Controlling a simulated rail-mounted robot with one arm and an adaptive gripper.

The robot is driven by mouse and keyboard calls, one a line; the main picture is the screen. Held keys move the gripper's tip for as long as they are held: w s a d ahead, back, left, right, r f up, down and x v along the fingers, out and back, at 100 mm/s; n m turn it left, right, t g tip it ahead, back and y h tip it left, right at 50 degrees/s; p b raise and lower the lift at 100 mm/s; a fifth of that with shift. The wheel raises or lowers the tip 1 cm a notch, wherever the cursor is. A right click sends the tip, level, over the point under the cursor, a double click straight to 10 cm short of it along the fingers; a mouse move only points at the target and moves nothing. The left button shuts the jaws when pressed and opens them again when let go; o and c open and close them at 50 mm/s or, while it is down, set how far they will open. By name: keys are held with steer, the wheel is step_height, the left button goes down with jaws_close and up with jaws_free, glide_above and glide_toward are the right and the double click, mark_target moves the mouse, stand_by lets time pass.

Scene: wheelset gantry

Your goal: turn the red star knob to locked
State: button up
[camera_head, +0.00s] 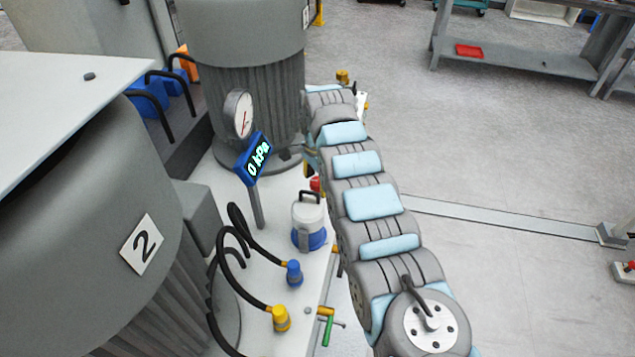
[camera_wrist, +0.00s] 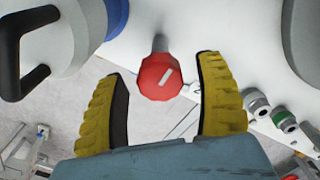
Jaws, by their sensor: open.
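The red star knob (camera_wrist: 161,77) shows in the wrist view at the upper middle, with a pale line mark across its face and a grey stem behind it. In the head view a small part of red (camera_head: 315,184) shows at the left edge of my arm, and the arm hides the rest. My gripper (camera_wrist: 160,92) has yellow, black-lined fingers, one on each side of the knob. They are open, with a gap between each finger and the knob. Whether the fingertips reach past the knob's face I cannot tell.
A blue and white handled container (camera_head: 309,221) stands on the white panel beside the knob. Hoses with a blue connector (camera_head: 293,273) and a yellow connector (camera_head: 281,318) lie nearby. A display (camera_head: 257,160) reads 0 kPa. Fittings (camera_wrist: 257,104) sit right of the fingers.

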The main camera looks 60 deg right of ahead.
steer(key=c, duration=1.2)
steer(key=shift+r+n+p, duration=0.1)
steer(key=shift+n+p, duration=0.3)
steer(key=shift+p, duration=0.15)
steer(key=n+p, duration=0.2)
steer(key=shift+p, duration=0.4)
steer(key=n+p, duration=0.1)
steer(key=n, duration=0.3)
steer(key=shift+c, duration=0.2)
steer(key=n, duration=0.5)
steer(key=shift+f+n, duration=0.2)
steer(key=shift+n, duration=0.1)
steer(key=n, duration=0.5)
steer(key=shift+n, duration=0.3)
